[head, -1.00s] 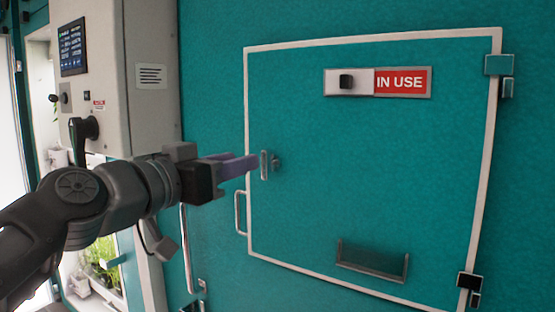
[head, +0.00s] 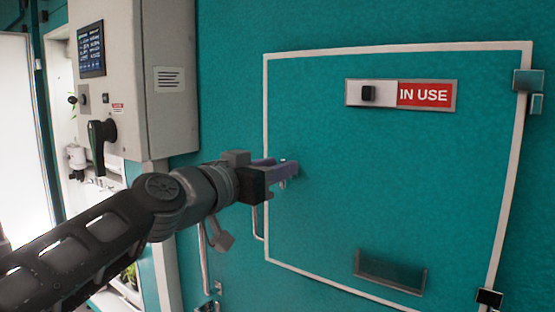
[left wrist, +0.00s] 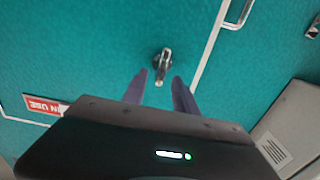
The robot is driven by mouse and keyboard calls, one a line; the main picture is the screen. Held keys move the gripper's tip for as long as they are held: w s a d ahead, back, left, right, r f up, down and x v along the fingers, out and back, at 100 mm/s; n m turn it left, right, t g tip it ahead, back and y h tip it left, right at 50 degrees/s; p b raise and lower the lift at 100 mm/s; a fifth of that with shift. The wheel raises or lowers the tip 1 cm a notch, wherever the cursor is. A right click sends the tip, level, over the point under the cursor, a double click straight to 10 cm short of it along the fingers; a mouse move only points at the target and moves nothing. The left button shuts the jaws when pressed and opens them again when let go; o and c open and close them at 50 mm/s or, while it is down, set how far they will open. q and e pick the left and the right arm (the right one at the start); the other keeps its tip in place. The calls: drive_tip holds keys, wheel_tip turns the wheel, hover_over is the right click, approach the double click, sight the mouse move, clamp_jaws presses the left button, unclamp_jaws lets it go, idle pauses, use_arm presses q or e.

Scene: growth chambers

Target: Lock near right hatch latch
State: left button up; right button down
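The teal hatch (head: 400,190) has a white frame and is closed flush with the teal wall. Its small metal latch (head: 291,168) sits just inside the hatch's left edge and is partly hidden by my fingers in the head view. My left gripper (head: 277,167) is at the latch, coming from the left. In the left wrist view the latch (left wrist: 163,60) lies straight ahead, in line with the gap between the two parted purple fingers of the left gripper (left wrist: 159,78). The fingers are open and empty. I cannot tell whether they touch the latch. My right gripper is not in view.
A bar handle (head: 257,216) stands out left of the hatch. A grey control box (head: 160,80) juts out at the left.

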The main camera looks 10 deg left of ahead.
use_arm(q)
drive_tip(key=shift+w+d, duration=0.1)
drive_tip(key=shift+w, duration=0.15)
clamp_jaws()
idle(0.5)
